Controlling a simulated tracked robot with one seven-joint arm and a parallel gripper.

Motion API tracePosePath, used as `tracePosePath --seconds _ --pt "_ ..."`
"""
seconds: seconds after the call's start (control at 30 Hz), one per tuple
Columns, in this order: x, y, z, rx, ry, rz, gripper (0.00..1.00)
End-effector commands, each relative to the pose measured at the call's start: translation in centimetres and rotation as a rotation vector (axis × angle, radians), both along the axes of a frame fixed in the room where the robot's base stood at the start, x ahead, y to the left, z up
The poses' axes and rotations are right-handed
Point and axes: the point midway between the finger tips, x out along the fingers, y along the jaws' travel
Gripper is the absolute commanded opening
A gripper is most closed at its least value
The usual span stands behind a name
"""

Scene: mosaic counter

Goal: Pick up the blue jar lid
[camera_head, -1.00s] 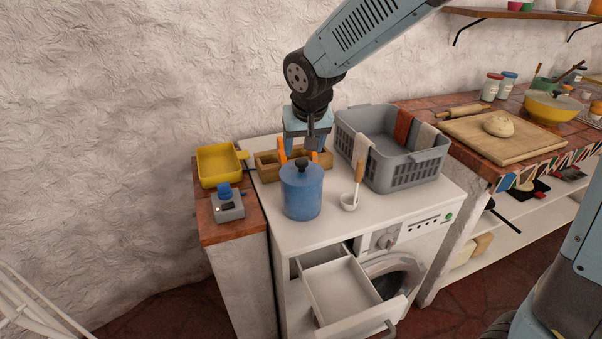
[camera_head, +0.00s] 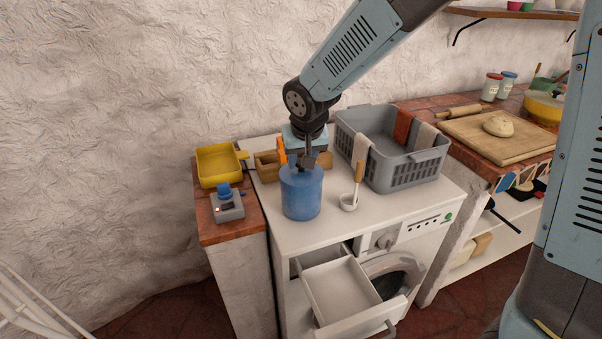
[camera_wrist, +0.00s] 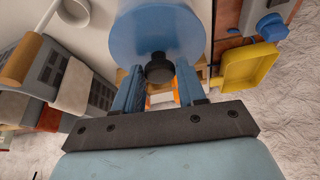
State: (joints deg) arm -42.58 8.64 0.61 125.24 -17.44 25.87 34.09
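The blue jar (camera_head: 301,196) stands upright on the white washing machine top, with its blue lid (camera_wrist: 156,28) on it. A dark round knob (camera_wrist: 159,68) sits on the lid. In the wrist view my gripper (camera_wrist: 158,72) has its two blue fingers apart, one on each side of the knob, with gaps still showing. In the head view my gripper (camera_head: 305,160) is right at the top of the jar and hides most of the lid and knob.
A wooden box (camera_head: 266,166) with orange-handled items stands behind the jar. A yellow tray (camera_head: 218,165) and a grey device (camera_head: 227,208) are to the left. The drawer (camera_head: 343,290) below is open.

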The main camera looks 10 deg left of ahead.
Motion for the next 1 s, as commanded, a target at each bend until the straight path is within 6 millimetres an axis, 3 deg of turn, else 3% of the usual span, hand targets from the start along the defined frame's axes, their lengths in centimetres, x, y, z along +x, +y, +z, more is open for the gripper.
tracePosePath --seconds 0.4,0.73,1.0 --pt "0.0 0.0 0.0 0.000 0.000 0.001 0.02" --pt "0.0 0.1 0.7 0.003 -0.002 0.002 0.02" --pt "-0.8 -0.8 4.6 0.003 -0.003 -0.001 0.02"
